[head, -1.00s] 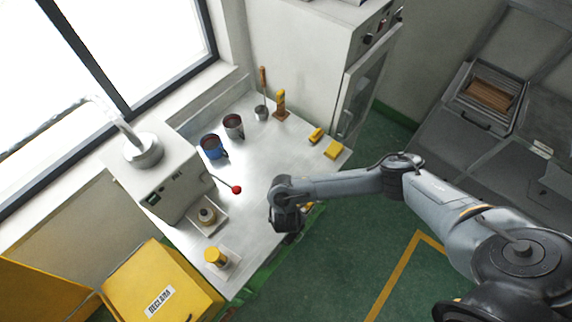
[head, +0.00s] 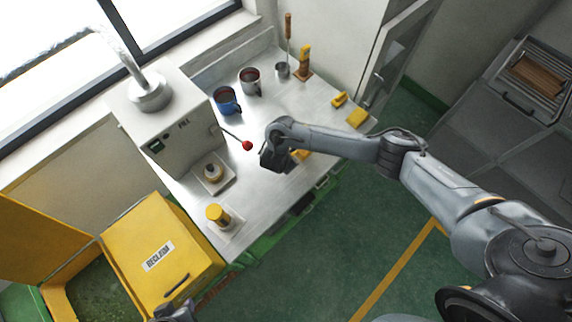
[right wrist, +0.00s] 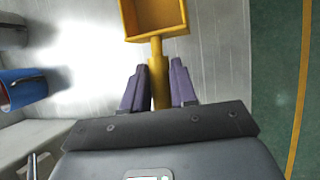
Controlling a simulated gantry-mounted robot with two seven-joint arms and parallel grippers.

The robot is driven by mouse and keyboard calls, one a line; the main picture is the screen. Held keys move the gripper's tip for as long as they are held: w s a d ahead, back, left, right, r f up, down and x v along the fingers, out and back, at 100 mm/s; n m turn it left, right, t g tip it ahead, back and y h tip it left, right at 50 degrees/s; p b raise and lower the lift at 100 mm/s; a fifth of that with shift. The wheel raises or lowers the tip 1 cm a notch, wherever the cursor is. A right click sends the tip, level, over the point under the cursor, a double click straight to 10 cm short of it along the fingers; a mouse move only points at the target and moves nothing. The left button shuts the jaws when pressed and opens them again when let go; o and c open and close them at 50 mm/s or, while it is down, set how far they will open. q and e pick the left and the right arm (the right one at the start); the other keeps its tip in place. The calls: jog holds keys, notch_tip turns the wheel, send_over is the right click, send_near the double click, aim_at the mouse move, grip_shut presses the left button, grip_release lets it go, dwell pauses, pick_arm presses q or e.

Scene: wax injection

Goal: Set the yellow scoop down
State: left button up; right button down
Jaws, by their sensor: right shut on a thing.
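The yellow scoop is held in my right gripper (right wrist: 158,88). In the right wrist view its square, open bowl (right wrist: 157,36) points away from me, and its handle (right wrist: 159,80) runs back between the two fingers. In the head view my right gripper (head: 275,162) is over the front part of the metal table (head: 285,120), and a bit of yellow, likely the scoop (head: 301,154), shows beside it. I cannot tell whether the scoop touches the table.
A red-knobbed lever (head: 247,146) on the grey machine (head: 165,125) is close left of the gripper. A blue mug (head: 227,101) and a grey mug (head: 250,82) stand behind. Yellow blocks (head: 357,118) lie at the right. A yellow bin (head: 160,250) stands front left.

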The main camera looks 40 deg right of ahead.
jog(key=shift+w+f, duration=0.25)
jog(key=shift+w, duration=0.1)
jog(key=shift+f+b, duration=0.8)
jog(key=shift+f, duration=1.15)
jog(key=c, duration=0.9)
grip_release()
jog(key=shift+r, duration=0.1)
